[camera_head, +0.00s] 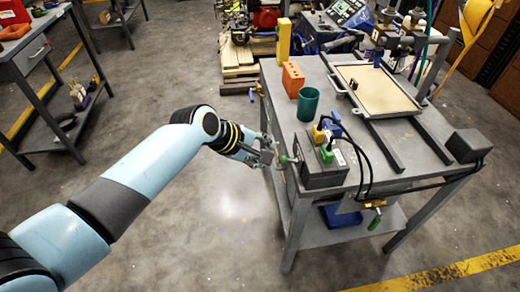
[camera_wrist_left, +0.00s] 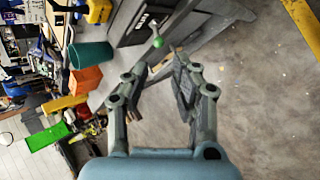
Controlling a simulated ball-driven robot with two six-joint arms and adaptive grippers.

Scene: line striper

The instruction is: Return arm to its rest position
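My left arm (camera_head: 150,175) reaches from the lower left across the floor to the left edge of the grey worktable. My left gripper (camera_head: 272,155) is beside that edge, next to a lever with a green knob (camera_head: 284,159) on the grey control box (camera_head: 320,172). In the left wrist view the two fingers of this gripper (camera_wrist_left: 161,75) stand apart with only floor and table leg showing between them. The green knob (camera_wrist_left: 158,42) lies beyond the fingertips there, apart from them. My right arm and gripper are not in view.
The worktable holds an orange block (camera_head: 293,78), a green cup (camera_head: 308,103), a framed screen (camera_head: 372,88) and a box with yellow and green buttons and cables. A second bench (camera_head: 30,45) stands at the far left. The floor (camera_head: 200,240) below my arm is clear.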

